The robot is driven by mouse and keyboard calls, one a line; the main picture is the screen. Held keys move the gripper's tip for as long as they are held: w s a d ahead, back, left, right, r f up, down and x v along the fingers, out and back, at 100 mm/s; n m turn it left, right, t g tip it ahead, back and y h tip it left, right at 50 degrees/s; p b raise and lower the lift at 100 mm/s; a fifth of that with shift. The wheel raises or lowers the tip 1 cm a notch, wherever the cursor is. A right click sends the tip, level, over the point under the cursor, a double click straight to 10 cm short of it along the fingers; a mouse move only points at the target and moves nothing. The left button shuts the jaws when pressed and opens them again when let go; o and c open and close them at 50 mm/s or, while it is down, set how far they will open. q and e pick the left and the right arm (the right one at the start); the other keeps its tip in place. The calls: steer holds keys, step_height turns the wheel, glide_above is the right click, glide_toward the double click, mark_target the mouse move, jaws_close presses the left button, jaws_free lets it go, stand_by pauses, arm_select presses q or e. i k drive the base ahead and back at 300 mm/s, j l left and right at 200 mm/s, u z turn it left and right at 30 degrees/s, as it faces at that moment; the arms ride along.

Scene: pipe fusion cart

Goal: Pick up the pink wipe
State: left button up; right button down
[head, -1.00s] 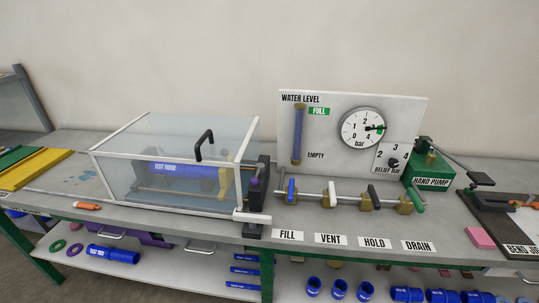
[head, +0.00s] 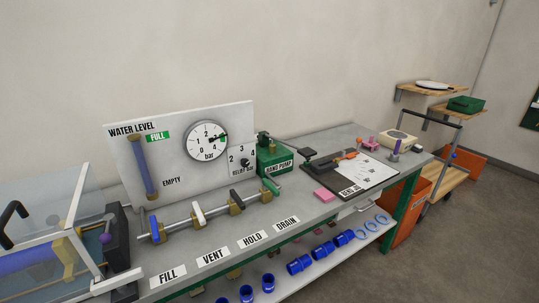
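Neither of my grippers shows in the head view.
A valve manifold (head: 205,213) with several handles runs along the bench left of the wipe. The clear test box (head: 40,215) stands at the far left. Blue fittings (head: 299,264) lie on the lower shelf. A cart (head: 446,183) stands beyond the bench's right end, with open floor in front.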

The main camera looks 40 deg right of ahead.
mark_target(322, 194)
steer(key=z, duration=1.75)
steer(key=u, duration=2.7)
steer(key=z, duration=2.65)
steer(key=l+z, duration=0.15)
steer(key=l, duration=0.2)
